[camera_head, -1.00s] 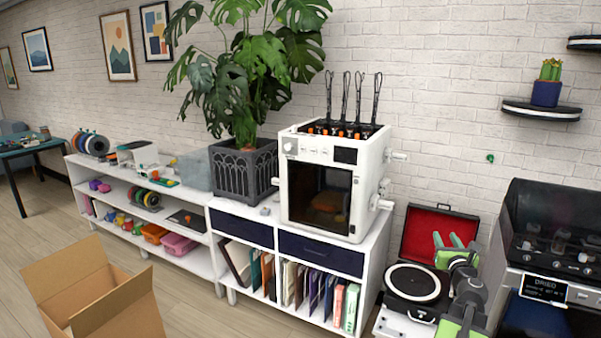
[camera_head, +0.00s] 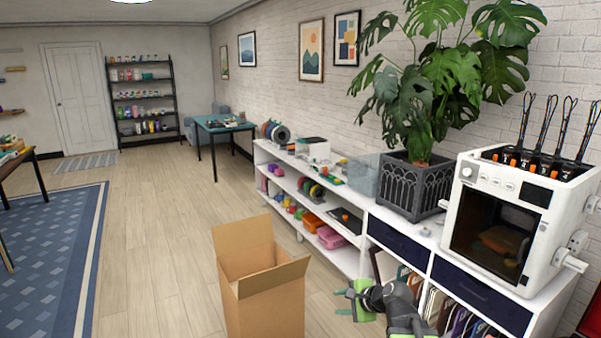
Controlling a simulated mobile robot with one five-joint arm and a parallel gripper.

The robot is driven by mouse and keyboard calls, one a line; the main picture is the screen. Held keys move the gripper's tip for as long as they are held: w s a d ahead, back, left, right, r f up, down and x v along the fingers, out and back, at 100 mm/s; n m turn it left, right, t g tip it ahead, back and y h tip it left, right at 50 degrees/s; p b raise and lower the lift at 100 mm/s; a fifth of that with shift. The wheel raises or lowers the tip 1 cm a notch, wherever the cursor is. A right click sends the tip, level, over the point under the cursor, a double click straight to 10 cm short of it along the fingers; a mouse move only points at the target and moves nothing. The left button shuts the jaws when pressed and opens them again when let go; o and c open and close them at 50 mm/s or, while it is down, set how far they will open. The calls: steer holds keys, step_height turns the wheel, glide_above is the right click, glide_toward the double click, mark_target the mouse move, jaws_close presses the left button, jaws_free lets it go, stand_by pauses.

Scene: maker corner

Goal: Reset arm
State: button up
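My gripper (camera_head: 341,302) has green fingers and shows at the lower middle of the head view, pointing left. The fingers are spread apart with nothing seen between them. My dark arm reaches in from the bottom edge, in front of the low white shelf unit (camera_head: 345,262). The gripper appears just right of an open cardboard box (camera_head: 265,310); whether they touch cannot be told.
A white 3D printer (camera_head: 520,212) and a potted plant (camera_head: 415,185) stand on the shelf unit at right. A blue rug (camera_head: 50,265) lies at left. The wooden floor (camera_head: 165,235) between rug and box is clear. A teal table (camera_head: 225,126) stands farther back.

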steer(key=s+a+f+n+g+h, duration=0.2)
steer(key=s+a+f+n+g, duration=0.25)
steer(key=s+n, duration=0.3)
steer(key=s+d+f+n+g+h, duration=0.3)
steer(key=s+d+n, duration=0.4)
steer(key=d, duration=0.1)
steer(key=shift+s+n+h, duration=0.35)
steer(key=shift+h, duration=0.05)
steer(key=shift+d+f+g, duration=0.1)
steer(key=shift+g, duration=0.15)
